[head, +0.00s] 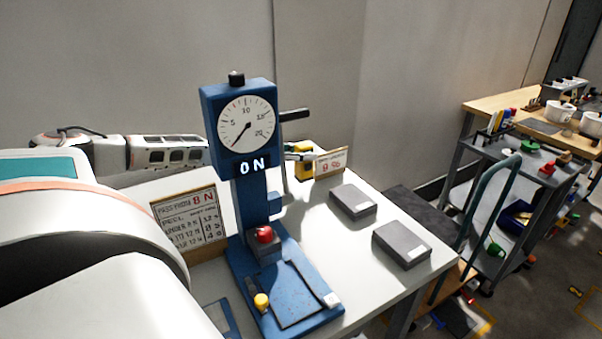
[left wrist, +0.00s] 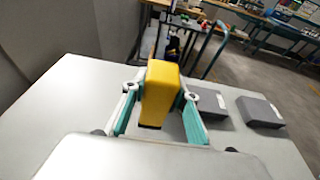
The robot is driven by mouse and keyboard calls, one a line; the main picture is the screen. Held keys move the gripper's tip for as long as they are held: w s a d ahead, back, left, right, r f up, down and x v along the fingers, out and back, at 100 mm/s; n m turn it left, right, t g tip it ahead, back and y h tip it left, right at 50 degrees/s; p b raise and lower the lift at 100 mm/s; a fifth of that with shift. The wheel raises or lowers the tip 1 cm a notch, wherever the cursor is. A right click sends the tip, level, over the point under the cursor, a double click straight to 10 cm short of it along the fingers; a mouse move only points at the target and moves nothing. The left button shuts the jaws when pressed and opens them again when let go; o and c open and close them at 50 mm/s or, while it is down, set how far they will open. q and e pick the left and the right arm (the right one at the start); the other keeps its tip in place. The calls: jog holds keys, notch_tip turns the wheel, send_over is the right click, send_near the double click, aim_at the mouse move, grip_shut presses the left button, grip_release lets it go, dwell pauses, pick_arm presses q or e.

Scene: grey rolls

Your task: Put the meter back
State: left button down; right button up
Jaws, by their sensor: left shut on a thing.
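My left gripper (head: 297,152) is shut on a yellow meter (head: 304,169) with dark parts, behind the blue test stand at the far side of the white table. The stand hides part of the gripper and arm. In the left wrist view the meter (left wrist: 160,88) sits upright between the teal fingers of the left gripper (left wrist: 160,100). I cannot tell whether its bottom touches the table. My right gripper is not in view.
The blue stand (head: 258,200) has a dial and reads 0 N. A sign board (head: 188,225) stands left of it; a smaller card (head: 331,163) stands beside the meter. Two grey blocks (head: 352,202) (head: 401,246) lie on the right of the white table (head: 372,288). A cart (head: 497,155) stands farther right.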

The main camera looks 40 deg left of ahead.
aim_at(297, 165)
pick_arm(q)
jog(key=f+b, duration=0.2)
jog(key=f, duration=0.1)
jog(key=shift+w+d+f, duration=0.1)
jog(key=shift+d+f, duration=0.05)
jog(key=shift+d, duration=0.05)
jog(key=shift+a+f+b, duration=0.2)
jog(key=shift+f+b, duration=0.25)
jog(key=shift+f, duration=0.3)
jog(key=shift+r, duration=0.3)
jog(key=shift+f, duration=0.25)
jog(key=c, duration=1.6)
grip_release()
jog(key=shift+r, duration=0.1)
